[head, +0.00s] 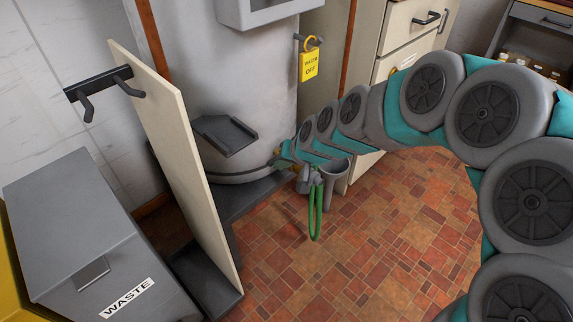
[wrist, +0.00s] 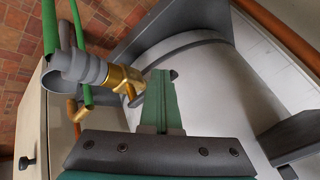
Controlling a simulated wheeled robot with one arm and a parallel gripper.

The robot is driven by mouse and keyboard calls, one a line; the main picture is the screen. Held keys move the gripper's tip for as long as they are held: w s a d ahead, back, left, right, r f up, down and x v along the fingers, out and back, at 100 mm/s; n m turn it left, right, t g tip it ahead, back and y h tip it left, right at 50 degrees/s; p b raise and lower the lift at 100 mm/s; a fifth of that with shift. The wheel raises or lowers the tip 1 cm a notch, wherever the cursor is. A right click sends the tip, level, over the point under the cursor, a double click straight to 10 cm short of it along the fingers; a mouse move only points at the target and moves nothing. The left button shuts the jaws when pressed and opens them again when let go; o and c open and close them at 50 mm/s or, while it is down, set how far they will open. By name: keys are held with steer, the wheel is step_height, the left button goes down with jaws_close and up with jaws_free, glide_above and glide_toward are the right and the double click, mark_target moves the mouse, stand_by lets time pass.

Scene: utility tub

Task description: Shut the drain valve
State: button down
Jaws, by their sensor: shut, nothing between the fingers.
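The drain valve is a brass fitting (wrist: 122,80) low on the side of the pale grey tub (wrist: 210,85), with a grey pipe piece on its outer end. A short copper-orange part (wrist: 74,108) shows beside it; I cannot tell whether it is the handle. My gripper (wrist: 160,78) is shut and empty, its green fingers pointing at the tub wall just right of the brass fitting. I cannot tell whether they touch either. In the head view my gripper (head: 281,158) is at the tub's lower right side, and the valve is mostly hidden by my arm.
A green hose loop (head: 316,212) hangs by a grey cup-like holder (head: 335,183). A yellow "water off" tag (head: 309,65) hangs above. A cream panel (head: 180,160) and grey waste bin (head: 85,235) stand left, drawers (head: 405,35) behind. The tiled floor (head: 400,230) is clear.

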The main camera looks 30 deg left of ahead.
steer(key=shift+a, duration=0.25)
stand_by(0.6)
steer(key=shift+w, duration=0.1)
steer(key=s+d+r+b, duration=0.1)
steer(key=s+d+r, duration=0.6)
steer(key=r, duration=0.1)
steer(key=s+d+m+g+h+p, duration=0.15)
steer(key=s+d, duration=0.25)
steer(key=d, duration=0.8)
steer(key=s+d+h, duration=0.3)
steer(key=s+d, duration=0.1)
steer(key=d, duration=0.7)
steer(key=s+d+m+g+h, duration=0.2)
steer(key=s+d+m+g, duration=0.1)
steer(key=s+d, duration=1)
steer(key=shift+d+p, duration=0.25)
steer(key=shift+p, duration=0.2)
